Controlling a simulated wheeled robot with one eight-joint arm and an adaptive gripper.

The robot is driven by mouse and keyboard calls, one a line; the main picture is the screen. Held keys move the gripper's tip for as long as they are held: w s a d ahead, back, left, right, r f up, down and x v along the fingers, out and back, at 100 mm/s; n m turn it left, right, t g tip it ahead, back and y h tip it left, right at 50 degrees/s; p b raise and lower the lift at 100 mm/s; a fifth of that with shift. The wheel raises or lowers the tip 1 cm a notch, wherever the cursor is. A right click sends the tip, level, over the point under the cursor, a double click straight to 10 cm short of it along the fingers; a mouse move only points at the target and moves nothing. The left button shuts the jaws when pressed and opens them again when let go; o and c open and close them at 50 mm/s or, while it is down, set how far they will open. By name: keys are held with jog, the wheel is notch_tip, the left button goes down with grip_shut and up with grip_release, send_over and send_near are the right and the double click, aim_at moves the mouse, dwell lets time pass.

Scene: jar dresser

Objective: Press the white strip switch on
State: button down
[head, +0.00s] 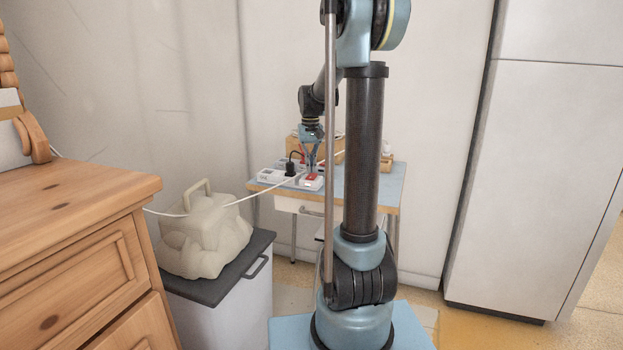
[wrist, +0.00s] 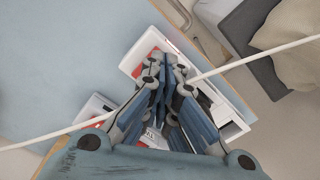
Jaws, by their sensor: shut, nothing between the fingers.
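A white power strip (head: 268,175) lies on the small blue-topped table, with a black plug (head: 291,168) in it. A white piece with a red part (head: 312,182) is just right of it, below my gripper (head: 313,166). In the wrist view, my gripper (wrist: 169,62) points down with its fingers together and empty, over a white strip body (wrist: 232,129). A red patch shows beside the fingertips (wrist: 139,70). The fingers hide much of the strip, so I cannot tell whether they touch it or how the switch is set.
A white cord (head: 240,200) crosses from the dresser (head: 60,205) to the table (head: 390,185). A wooden box (head: 328,150) stands behind the strip. A pale lumpy object (head: 205,240) sits on a lidded grey bin (head: 225,310) at left. The table's right side is mostly clear.

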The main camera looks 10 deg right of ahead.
aim_at(311, 178)
jog(key=shift+r, duration=2.3)
jog(key=shift+s, duration=0.35)
jog(key=s+d+f+t, duration=0.1)
jog(key=s+f, duration=0.3)
jog(key=s, duration=0.9)
jog(key=s+f+t, duration=0.1)
jog(key=s+f, duration=0.3)
jog(key=s, duration=1)
jog(key=s+f, duration=0.8)
jog(key=shift+d+f, duration=0.15)
